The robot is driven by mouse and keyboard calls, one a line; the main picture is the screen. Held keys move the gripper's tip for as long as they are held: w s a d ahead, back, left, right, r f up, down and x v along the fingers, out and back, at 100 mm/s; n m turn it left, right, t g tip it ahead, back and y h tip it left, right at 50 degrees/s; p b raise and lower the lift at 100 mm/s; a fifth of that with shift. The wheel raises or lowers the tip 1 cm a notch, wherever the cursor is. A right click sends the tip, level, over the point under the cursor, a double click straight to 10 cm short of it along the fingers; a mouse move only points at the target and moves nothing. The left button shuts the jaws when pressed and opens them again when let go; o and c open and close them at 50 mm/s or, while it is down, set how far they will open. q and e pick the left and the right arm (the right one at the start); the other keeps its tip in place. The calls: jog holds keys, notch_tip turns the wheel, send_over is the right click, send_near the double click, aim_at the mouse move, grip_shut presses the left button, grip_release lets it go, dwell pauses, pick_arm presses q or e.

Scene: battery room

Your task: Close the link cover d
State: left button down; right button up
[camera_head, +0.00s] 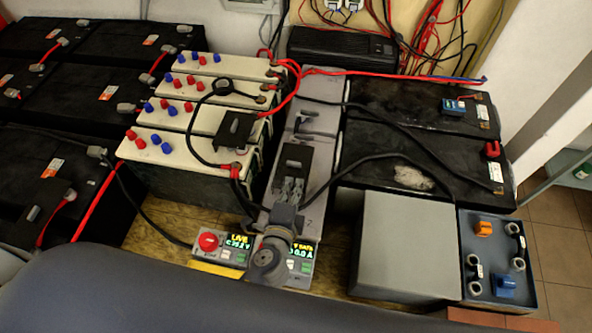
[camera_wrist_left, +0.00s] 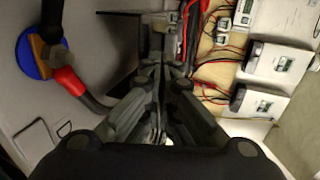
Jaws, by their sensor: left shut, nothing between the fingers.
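My left gripper (camera_head: 291,186) reaches over the long grey panel in the middle of the bench, its fingers shut with nothing between them. In the head view a black rectangular cover-like piece (camera_head: 296,154) is just beyond the fingertips; I cannot tell whether they touch. Another black piece (camera_head: 237,129) sits on the cream batteries to the left. No label shows which is link cover d. In the left wrist view the shut fingers (camera_wrist_left: 156,115) point ahead, beside a dark plate edge (camera_wrist_left: 118,45). My right gripper is not in view.
Cream batteries (camera_head: 178,150) with red and blue caps stand left, black batteries (camera_head: 430,150) right. A grey box (camera_head: 405,240) is at front right. Two display units, one with a red button (camera_head: 208,242), sit in front. Loose red and black cables cross the panel.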

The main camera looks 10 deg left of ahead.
aim_at(298, 166)
pick_arm(q)
jog(key=w+p, duration=0.1)
jog(key=w, duration=0.2)
jog(key=shift+w, duration=0.55)
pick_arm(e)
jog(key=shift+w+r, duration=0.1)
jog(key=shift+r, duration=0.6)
pick_arm(q)
jog(key=shift+w, duration=0.15)
jog(key=w+b, duration=0.2)
jog(key=w, duration=1.3)
jog(key=shift+w+f, duration=0.1)
jog(key=shift+w, duration=0.85)
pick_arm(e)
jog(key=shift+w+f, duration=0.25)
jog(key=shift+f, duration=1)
pick_arm(q)
jog(key=shift+a, duration=0.1)
